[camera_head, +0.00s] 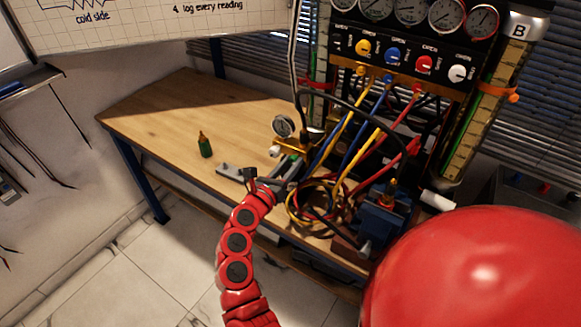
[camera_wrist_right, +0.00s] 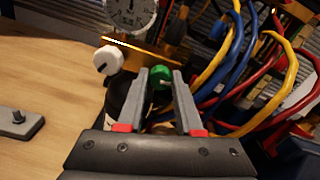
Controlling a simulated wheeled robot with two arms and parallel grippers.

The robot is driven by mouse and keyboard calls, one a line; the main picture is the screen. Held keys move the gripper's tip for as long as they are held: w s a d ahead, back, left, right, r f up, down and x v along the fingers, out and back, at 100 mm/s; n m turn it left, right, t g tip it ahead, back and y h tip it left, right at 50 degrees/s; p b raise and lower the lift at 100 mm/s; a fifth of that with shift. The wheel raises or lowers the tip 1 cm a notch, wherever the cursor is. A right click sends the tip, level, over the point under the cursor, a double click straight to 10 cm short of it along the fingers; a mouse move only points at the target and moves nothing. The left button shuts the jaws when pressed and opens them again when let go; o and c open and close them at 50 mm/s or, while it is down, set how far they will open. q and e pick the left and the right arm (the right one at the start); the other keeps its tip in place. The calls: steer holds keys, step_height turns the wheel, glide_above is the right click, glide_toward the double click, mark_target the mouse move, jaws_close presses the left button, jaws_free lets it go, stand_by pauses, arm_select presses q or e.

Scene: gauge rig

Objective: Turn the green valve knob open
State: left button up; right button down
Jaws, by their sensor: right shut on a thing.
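The green valve knob (camera_wrist_right: 160,76) is round and sits on a brass manifold (camera_wrist_right: 150,52) in the right wrist view. A white knob (camera_wrist_right: 109,60) is left of it on the same manifold, and a round gauge (camera_wrist_right: 130,14) is above. My right gripper (camera_wrist_right: 163,84) has its two grey fingertips on either side of the green knob, shut on it. My left gripper is out of view.
Yellow, blue and red hoses (camera_head: 345,150) hang close right of the gripper. A panel of gauges and coloured knobs (camera_head: 400,60) stands behind. The wooden table (camera_head: 165,108) is clear farther left.

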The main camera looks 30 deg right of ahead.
steer(key=shift+f+n+b, duration=0.15)
steer(key=shift+n+b, duration=0.45)
steer(key=shift+n, duration=0.6)
steer(key=n, duration=0.3)
steer(key=shift+r+n+p, duration=0.25)
steer(key=shift+n+p, duration=0.1)
steer(key=shift+n, duration=0.05)
steer(key=n+p, duration=0.2)
steer(key=n, duration=0.2)
steer(key=shift+n, duration=0.3)
steer(key=n+p, duration=0.1)
steer(key=n, duration=0.2)
steer(key=shift+p, duration=0.4)
steer(key=shift+n+p, duration=0.65)
steer(key=shift+n, duration=0.75)
steer(key=shift+f+n, duration=0.1)
steer(key=shift+n, duration=0.2)
steer(key=c, duration=0.6)
jaws_free()
